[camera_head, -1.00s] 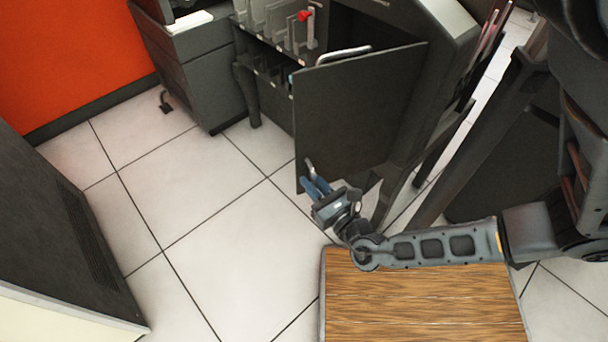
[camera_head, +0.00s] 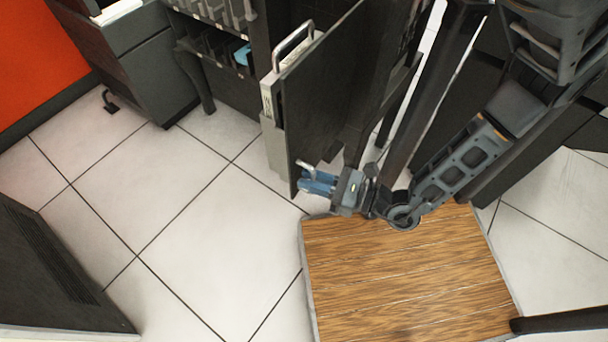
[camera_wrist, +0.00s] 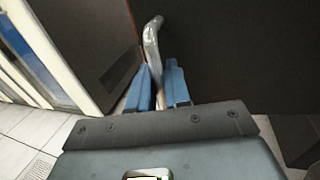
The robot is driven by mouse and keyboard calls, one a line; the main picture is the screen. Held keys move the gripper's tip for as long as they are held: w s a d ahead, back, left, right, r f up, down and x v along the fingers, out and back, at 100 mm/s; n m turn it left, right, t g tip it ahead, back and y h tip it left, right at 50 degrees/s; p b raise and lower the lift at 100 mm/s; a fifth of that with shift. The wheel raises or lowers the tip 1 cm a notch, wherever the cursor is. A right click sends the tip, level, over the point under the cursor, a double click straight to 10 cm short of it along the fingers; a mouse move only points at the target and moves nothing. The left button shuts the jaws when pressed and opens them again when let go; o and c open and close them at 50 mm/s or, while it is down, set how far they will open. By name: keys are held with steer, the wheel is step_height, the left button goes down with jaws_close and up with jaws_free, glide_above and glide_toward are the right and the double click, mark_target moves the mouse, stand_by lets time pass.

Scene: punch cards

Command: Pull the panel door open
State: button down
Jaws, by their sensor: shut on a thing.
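The panel door (camera_head: 322,95) is a dark flat panel, swung out from the dark machine and seen at a steep angle in the head view. It also fills the upper right of the wrist view (camera_wrist: 225,50). A metal handle (camera_head: 308,166) sits near its lower free edge. My gripper (camera_head: 318,182) has blue fingers and is shut on this handle. In the wrist view the handle (camera_wrist: 151,45) rises from between the two blue fingers (camera_wrist: 160,88). The exact contact is partly hidden by the fingers.
A metal bar handle (camera_head: 292,44) stands on a pale unit behind the door. Open slotted shelves (camera_head: 215,55) are at the upper left. A wooden platform (camera_head: 400,265) lies below my arm. A dark cabinet (camera_head: 50,270) stands at lower left. Tiled floor (camera_head: 200,235) between is clear.

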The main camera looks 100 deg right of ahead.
steer(key=shift+s+a, duration=0.15)
steer(key=shift+s, duration=0.15)
steer(key=shift+s, duration=0.1)
steer(key=c, duration=1.3)
jaws_free()
steer(key=shift+c, duration=0.2)
steer(key=v, duration=0.7)
steer(key=shift+s+b, duration=0.3)
steer(key=shift+s, duration=0.1)
steer(key=shift+a, duration=0.1)
